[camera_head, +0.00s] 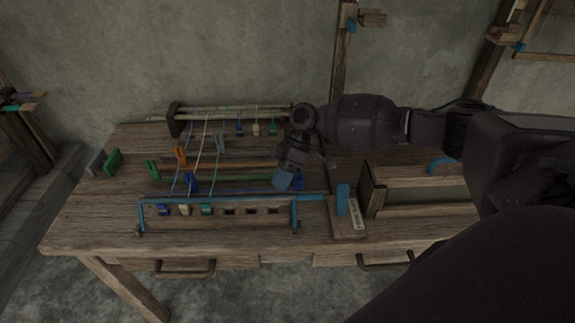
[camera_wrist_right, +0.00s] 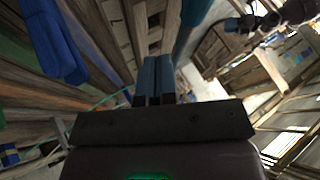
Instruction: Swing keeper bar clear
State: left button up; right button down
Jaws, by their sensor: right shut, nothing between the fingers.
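A blue keeper bar (camera_head: 225,199) runs along the front of the small loom frame on the table, with short blue uprights at its ends. My right gripper (camera_head: 283,180) points down just behind the bar's right part. In the right wrist view its two blue-tipped fingers (camera_wrist_right: 155,78) are closed together with nothing between them. A blue rod-like piece (camera_wrist_right: 190,22) shows just beyond the fingertips there, probably the bar. Whether the fingers touch it I cannot tell. My left gripper is not in view.
A blue post (camera_head: 342,200) stands on a labelled wooden block right of the bar. A wooden tray (camera_head: 373,192) lies farther right. Coloured threads (camera_head: 205,150) run back to a rear rack (camera_head: 175,120). A large blue block (camera_wrist_right: 52,42) is left of the fingers in the wrist view.

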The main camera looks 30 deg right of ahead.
jog(key=shift+s+a+f, duration=0.1)
jog(key=shift+a+f, duration=0.3)
jog(key=shift+f, duration=0.1)
jog(key=shift+a+f, duration=0.1)
jog(key=shift+f, duration=0.05)
jog(key=shift+s+r+p, duration=0.15)
jog(key=shift+r+p, duration=0.15)
jog(key=shift+p, duration=0.15)
jog(key=shift+s+a+t, duration=0.1)
jog(key=shift+s+t, duration=0.05)
jog(key=shift+t, duration=0.15)
jog(key=shift+r+p, duration=0.1)
jog(key=shift+p, duration=0.25)
